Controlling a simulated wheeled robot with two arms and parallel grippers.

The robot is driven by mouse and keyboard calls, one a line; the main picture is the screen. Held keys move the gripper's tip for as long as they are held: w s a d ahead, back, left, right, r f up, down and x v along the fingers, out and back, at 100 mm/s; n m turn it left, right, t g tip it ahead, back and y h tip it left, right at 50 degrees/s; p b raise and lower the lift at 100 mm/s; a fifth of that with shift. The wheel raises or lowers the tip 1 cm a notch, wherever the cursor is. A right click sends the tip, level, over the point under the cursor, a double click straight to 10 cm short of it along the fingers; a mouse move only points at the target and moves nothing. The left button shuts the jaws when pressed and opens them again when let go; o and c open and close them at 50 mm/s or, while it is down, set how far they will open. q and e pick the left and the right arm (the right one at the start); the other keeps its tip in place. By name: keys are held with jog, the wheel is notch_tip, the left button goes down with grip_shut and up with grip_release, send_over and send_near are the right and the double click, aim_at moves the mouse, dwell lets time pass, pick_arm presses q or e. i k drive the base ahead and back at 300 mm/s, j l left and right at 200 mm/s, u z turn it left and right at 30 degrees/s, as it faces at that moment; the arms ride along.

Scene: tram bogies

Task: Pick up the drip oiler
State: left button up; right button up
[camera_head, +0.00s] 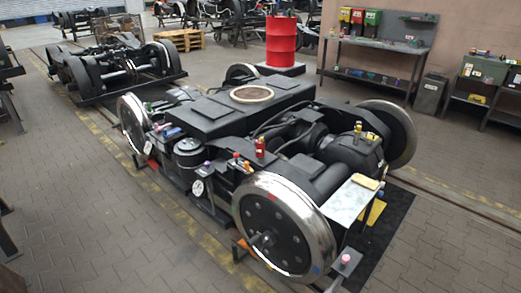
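I cannot tell for sure which item is the drip oiler. A small upright brass-coloured fitting (357,130) stands on the black housing at the right of the near bogie (215,112); it could be the drip oiler. A small red cylinder with a brass-coloured top (260,147) stands upright near the bogie's middle, behind the large front wheel (283,225). Neither of my grippers is in view.
Small coloured items and a light plate (353,200) sit on the bogie. A red drum (281,42) stands behind it. A workbench (375,60) is at the back wall, and another bogie (115,65) at the left.

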aim_at(259, 148)
jog(key=i+j, duration=0.25)
jog(key=i, duration=0.3)
jog(key=i+j+z, duration=0.15)
jog(key=i, duration=0.45)
jog(key=i+j, duration=0.4)
jog(key=i, duration=0.15)
jog(key=i+j+z, duration=0.15)
jog(key=i+j, duration=0.15)
jog(key=i, duration=0.25)
jog(key=i+j, duration=0.35)
jog(key=i, duration=0.15)
jog(key=z, duration=0.05)
